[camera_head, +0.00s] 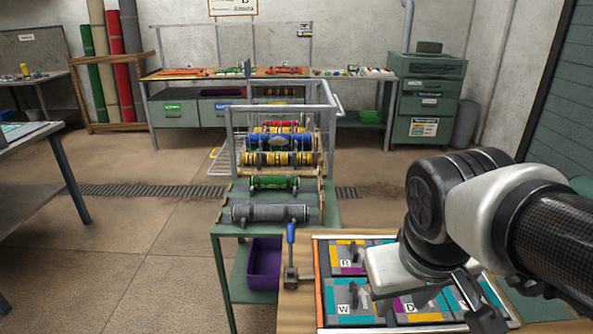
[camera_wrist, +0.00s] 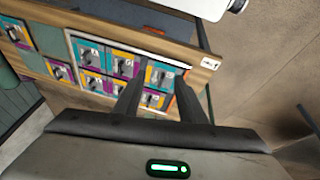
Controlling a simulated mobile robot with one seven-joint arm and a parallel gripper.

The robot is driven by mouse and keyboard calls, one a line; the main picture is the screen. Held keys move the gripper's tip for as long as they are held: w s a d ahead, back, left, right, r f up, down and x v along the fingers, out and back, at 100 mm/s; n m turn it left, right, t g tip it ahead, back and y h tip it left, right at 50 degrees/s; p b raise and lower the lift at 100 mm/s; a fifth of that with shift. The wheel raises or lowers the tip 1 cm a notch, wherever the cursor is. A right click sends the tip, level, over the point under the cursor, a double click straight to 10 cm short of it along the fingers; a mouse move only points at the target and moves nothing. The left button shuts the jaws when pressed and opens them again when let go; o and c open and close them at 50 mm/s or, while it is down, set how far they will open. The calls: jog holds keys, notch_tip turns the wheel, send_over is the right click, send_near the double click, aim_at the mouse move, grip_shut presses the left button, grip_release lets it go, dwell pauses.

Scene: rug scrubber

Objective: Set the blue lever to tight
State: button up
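The blue lever (camera_head: 291,234) stands nearly upright on a dark metal base at the left end of the wooden bench. No tight mark is legible beside it. I cannot make out the lever in the wrist view. My gripper (camera_head: 478,306) is over the right part of the panel of coloured tiles, well to the right of the lever and partly hidden by my arm. In the wrist view my gripper (camera_wrist: 160,98) has its two dark fingers apart with nothing between them.
The panel (camera_head: 319,270) holds lettered tiles with small knobs, below my gripper. A small white label (camera_wrist: 208,63) on the wood is unreadable. Left of the lever, a purple bin (camera_head: 264,262) sits under a green roller stand (camera_head: 228,228). Open floor lies further left.

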jog(key=w+d+f+n+g+h+p, duration=0.3)
jog(key=w+f+n+h, duration=0.1)
jog(key=f+n+h, duration=0.25)
jog(key=n+t+y+p, duration=0.45)
jog(key=n+t, duration=1.25)
jog(key=n, duration=1.1)
send_near(290, 235)
jog(key=shift+y, duration=0.4)
jog(key=w, duration=0.3)
jog(key=w+d, duration=0.1)
jog(key=w, duration=0.7)
jog(key=shift+w+d, duration=0.2)
jog(key=shift+d, duration=0.2)
jog(key=shift+c, duration=0.3)
grip_shut()
